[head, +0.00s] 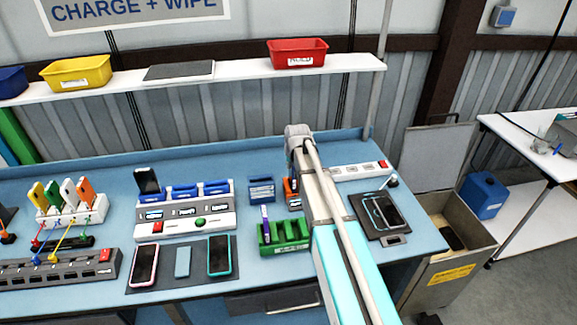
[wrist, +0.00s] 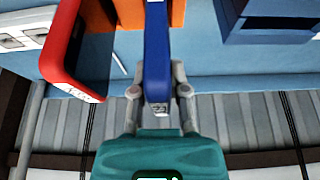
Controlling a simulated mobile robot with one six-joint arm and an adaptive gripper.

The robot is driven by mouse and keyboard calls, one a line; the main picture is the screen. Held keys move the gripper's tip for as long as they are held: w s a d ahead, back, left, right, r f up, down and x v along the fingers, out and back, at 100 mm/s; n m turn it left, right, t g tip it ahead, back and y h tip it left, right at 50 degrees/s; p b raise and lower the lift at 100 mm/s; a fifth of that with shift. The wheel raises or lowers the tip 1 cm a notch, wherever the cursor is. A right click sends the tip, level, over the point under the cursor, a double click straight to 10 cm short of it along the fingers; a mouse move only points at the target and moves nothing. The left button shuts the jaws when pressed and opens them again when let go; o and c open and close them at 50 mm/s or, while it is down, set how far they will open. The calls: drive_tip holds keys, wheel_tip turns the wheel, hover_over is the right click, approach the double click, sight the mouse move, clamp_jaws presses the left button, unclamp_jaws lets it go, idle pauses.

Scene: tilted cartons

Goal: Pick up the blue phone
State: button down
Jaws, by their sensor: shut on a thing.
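In the wrist view, a narrow blue phone (wrist: 157,58) stands edge-on between the grey fingertips of my gripper (wrist: 158,92). Both fingers press on its sides, so my gripper is shut on it. An orange holder (wrist: 178,12) shows behind the phone's far end; I cannot tell whether the phone still touches it. In the head view, my arm reaches over the bench and hides my gripper and the held phone. Part of the orange holder (head: 292,196) shows just left of my arm.
A blue holder (head: 262,189) and a green rack (head: 283,237) stand left of my arm. A white power strip (head: 358,170) and a dark tray (head: 367,208) with a phone lie right. A red bin (head: 297,54) is on the shelf, and it shows close in the wrist view (wrist: 58,45).

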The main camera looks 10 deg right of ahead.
drive_tip(key=shift+r+p, duration=4.05)
drive_tip(key=shift+r, duration=0.3)
drive_tip(key=shift+f, duration=0.1)
wheel_tip(320, 180, down, 4)
drive_tip(key=b, duration=0.4)
drive_tip(key=shift+s, duration=0.1)
